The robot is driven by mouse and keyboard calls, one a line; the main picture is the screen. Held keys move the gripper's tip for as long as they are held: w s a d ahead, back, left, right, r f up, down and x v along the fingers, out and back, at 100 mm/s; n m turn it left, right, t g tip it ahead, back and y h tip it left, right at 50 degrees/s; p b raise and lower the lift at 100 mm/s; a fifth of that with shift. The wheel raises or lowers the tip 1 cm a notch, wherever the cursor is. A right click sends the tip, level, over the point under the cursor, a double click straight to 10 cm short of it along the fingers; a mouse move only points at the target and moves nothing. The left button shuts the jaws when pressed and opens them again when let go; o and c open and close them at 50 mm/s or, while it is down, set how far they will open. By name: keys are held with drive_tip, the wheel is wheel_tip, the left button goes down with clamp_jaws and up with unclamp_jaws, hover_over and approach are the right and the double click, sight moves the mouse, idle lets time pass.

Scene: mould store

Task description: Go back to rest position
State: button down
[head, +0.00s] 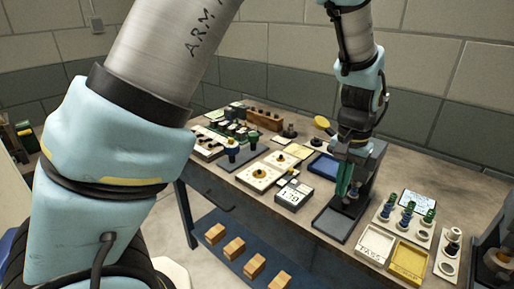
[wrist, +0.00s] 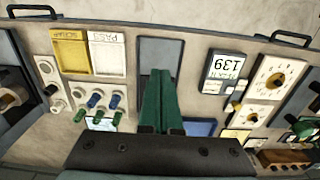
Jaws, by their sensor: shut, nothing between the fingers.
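My gripper (head: 350,192) hangs from my arm over the right half of the workbench (head: 228,185), above a dark grey tray (head: 332,224). Its green fingers point down and are together, with nothing between them. In the wrist view the shut green fingers (wrist: 159,75) reach toward the grey tray (wrist: 147,52). I cannot tell the exact height of the fingertips over the tray.
A cream PASS tray (head: 374,244) and a yellow tray (head: 408,262) lie right of the gripper, near a rack of green and blue knobs (head: 408,215). A 139 display box (head: 293,195) and a blue tray (head: 325,167) lie left. Wooden blocks (head: 234,248) sit on the lower shelf.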

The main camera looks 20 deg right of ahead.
drive_tip(key=w+a+r+n+b, duration=0.1)
drive_tip(key=w+a+n, duration=0.1)
drive_tip(key=w+a, duration=0.55)
drive_tip(key=w+a+n+b, duration=0.15)
drive_tip(key=w+a, duration=0.25)
drive_tip(key=a, duration=0.6)
drive_tip(key=s+a+n+t, duration=0.1)
drive_tip(key=a+n, duration=0.5)
drive_tip(key=a, duration=1.6)
drive_tip(key=shift+s+a+r+n+t+b, duration=0.15)
drive_tip(key=shift+s+a+n+t+b, duration=0.15)
drive_tip(key=shift+s+n+b, duration=0.1)
